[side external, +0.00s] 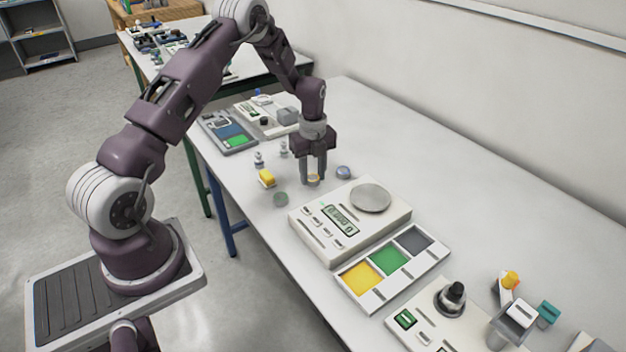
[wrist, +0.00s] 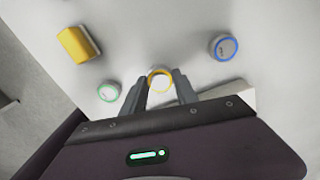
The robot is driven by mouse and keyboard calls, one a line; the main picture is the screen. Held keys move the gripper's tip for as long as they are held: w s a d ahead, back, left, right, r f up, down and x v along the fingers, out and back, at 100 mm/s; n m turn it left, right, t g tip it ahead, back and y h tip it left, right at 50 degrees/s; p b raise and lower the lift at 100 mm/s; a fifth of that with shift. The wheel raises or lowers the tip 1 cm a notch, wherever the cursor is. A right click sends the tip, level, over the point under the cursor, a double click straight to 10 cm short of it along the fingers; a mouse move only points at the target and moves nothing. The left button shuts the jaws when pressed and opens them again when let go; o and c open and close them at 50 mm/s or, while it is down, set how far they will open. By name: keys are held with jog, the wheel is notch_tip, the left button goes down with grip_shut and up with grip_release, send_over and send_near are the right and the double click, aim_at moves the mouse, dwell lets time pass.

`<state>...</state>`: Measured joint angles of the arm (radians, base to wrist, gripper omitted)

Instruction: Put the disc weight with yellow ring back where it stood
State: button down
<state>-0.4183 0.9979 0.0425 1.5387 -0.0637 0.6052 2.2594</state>
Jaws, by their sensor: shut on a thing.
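The disc weight with yellow ring (side external: 313,179) is between the two fingers of my gripper (side external: 313,176), which is shut on it. In the wrist view the disc (wrist: 160,79) shows its yellow ring between the fingertips of my gripper (wrist: 159,88). The gripper is low over the white table, behind the scale. I cannot tell whether the disc touches the table. A disc with a green ring (wrist: 109,91) and a disc with a blue ring (wrist: 223,46) stand on either side, apart from the fingers.
A yellow block (side external: 266,178) and small metal weights (side external: 259,160) stand to the left. The scale (side external: 322,233) with its empty round pan (side external: 370,197) is close in front. A tray with yellow, green and grey pads (side external: 393,294) lies nearer the camera. Bare table lies along the wall.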

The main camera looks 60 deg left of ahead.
jog(key=shift+f, duration=1)
jog(key=shift+f, duration=0.15)
jog(key=c, duration=0.9)
grip_release()
jog(key=shift+c, duration=0.2)
